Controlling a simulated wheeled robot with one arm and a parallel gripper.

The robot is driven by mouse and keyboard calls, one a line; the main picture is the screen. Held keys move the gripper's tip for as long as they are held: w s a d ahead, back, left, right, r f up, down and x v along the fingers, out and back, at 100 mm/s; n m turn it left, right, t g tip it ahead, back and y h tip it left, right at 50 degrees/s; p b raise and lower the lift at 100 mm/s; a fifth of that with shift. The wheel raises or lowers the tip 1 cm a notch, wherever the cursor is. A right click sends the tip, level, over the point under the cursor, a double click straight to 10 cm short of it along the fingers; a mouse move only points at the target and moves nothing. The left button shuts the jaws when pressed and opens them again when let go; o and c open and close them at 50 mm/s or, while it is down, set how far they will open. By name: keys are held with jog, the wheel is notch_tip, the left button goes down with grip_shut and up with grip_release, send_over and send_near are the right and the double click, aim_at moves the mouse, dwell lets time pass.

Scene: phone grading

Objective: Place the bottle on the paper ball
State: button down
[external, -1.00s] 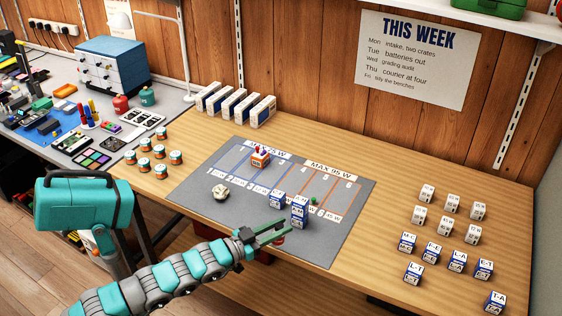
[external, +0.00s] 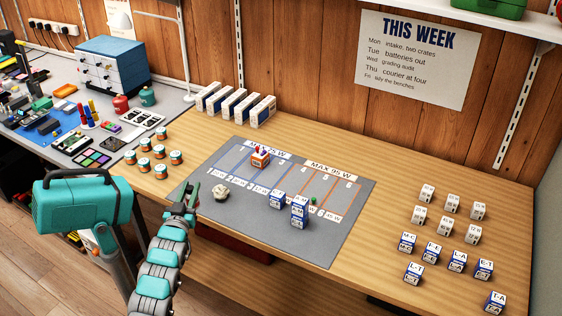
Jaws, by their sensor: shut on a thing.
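The crumpled, pale paper ball (external: 221,192) rests on the left part of the grey mat. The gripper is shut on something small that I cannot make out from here. I cannot clearly pick out the bottle in this view. Whether the gripper touches the mat or hovers above it is hard to tell.
The grey mat (external: 258,222) also bears an orange-and-white box (external: 260,159), blue-and-white boxes (external: 299,213) and a small green item (external: 314,200). Several small cans (external: 144,164) stand left of the mat. White boxes (external: 420,214) stand at right. Wood between is clear.

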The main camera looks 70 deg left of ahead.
jog(key=shift+w+a+f+b, duration=0.15)
jog(key=shift+w+a+f, duration=0.7)
jog(key=shift+w+a, duration=1)
jog(key=shift+w+a+f+b, duration=0.15)
jog(key=shift+w+a+f, duration=0.9)
jog(key=shift+a, duration=1.25)
jog(key=shift+w+a+f+b, duration=0.15)
jog(key=shift+w+a+f, duration=0.45)
jog(key=shift+w+a, duration=1.35)
jog(key=shift+s+a+f, duration=0.1)
jog(key=c, duration=0.7)
grip_release()
jog(key=shift+r, duration=0.2)
jog(key=shift+b+v, duration=1.2)
jog(key=shift+v, duration=4.85)
